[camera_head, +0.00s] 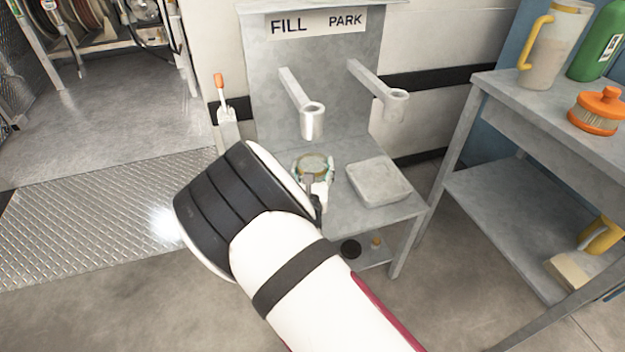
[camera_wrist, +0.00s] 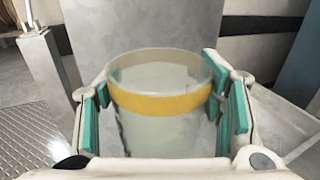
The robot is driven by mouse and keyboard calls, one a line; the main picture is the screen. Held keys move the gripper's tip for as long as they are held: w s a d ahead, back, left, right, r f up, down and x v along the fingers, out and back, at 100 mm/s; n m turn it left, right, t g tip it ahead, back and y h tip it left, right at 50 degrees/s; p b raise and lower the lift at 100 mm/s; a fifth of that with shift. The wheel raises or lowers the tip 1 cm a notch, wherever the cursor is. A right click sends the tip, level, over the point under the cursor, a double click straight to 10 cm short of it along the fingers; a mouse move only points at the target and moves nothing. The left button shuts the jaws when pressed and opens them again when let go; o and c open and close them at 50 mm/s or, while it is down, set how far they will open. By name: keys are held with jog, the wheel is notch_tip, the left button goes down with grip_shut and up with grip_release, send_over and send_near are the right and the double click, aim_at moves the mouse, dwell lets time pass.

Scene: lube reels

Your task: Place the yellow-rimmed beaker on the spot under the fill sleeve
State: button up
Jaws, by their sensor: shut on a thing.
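The clear beaker with a yellow rim band (camera_wrist: 158,104) fills the middle of the wrist view, upright between the teal pads of my gripper (camera_wrist: 160,110), which is shut on it. In the head view the beaker (camera_head: 313,164) shows only its top, at the stand's shelf (camera_head: 352,152), just below the fill sleeve (camera_head: 313,122). My gripper (camera_head: 314,180) partly hides it there. The sleeve hangs from the arm under the FILL label (camera_head: 289,27). The spot under it is hidden, and I cannot tell whether the beaker touches the shelf.
An orange-tipped lever (camera_head: 221,95) stands at the left. A side table (camera_head: 545,105) at right holds a jug (camera_head: 556,50), a green bottle (camera_head: 603,45) and an orange brush (camera_head: 598,110).

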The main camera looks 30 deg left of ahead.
aim_at(313, 167)
jog(key=shift+w+a+f, duration=0.1)
jog(key=shift+a, duration=0.05)
jog(key=shift+f+b, duration=0.9)
jog(key=shift+f, duration=0.7)
jog(key=shift+f, duration=0.2)
jog(key=o, duration=1.7)
jog(key=shift+r, duration=0.25)
jog(key=p+v, duration=0.3)
jog(key=v, duration=0.9)
jog(key=shift+f, duration=0.1)
